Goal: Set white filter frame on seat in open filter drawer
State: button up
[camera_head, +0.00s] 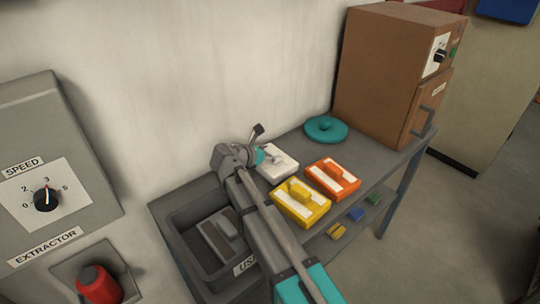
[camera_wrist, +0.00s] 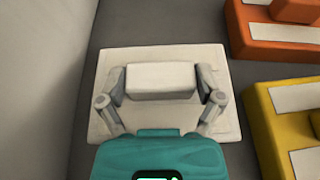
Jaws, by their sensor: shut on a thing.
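The white filter frame (camera_head: 284,169) is a flat white plate with a raised block handle, at the back of the grey bench beside the wall. In the wrist view, my gripper (camera_wrist: 161,82) is shut on the block handle of the white frame (camera_wrist: 165,55), with one finger at each end. In the head view my gripper (camera_head: 262,157) is at the frame's left side and partly hides it. I cannot tell whether the frame touches the bench. No open filter drawer or seat shows clearly in either view.
Yellow (camera_head: 301,204) and orange (camera_head: 333,179) frames lie close to the right. A grey bin (camera_head: 181,222) holds a dark grey frame (camera_head: 222,235). A teal ring (camera_head: 326,129) and brown oven (camera_head: 385,75) stand at the far end. The extractor panel (camera_head: 50,170) is at left.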

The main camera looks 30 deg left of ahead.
jog(key=shift+f, duration=0.1)
jog(key=o, duration=1.1)
jog(key=shift+c, duration=0.2)
jog(key=shift+s+r, duration=0.1)
jog(key=shift+r, duration=0.15)
jog(key=shift+s+a+r, duration=0.15)
jog(key=shift+s, duration=0.15)
jog(key=p+v, duration=0.4)
jog(key=v, duration=0.7)
jog(key=shift+p, duration=0.3)
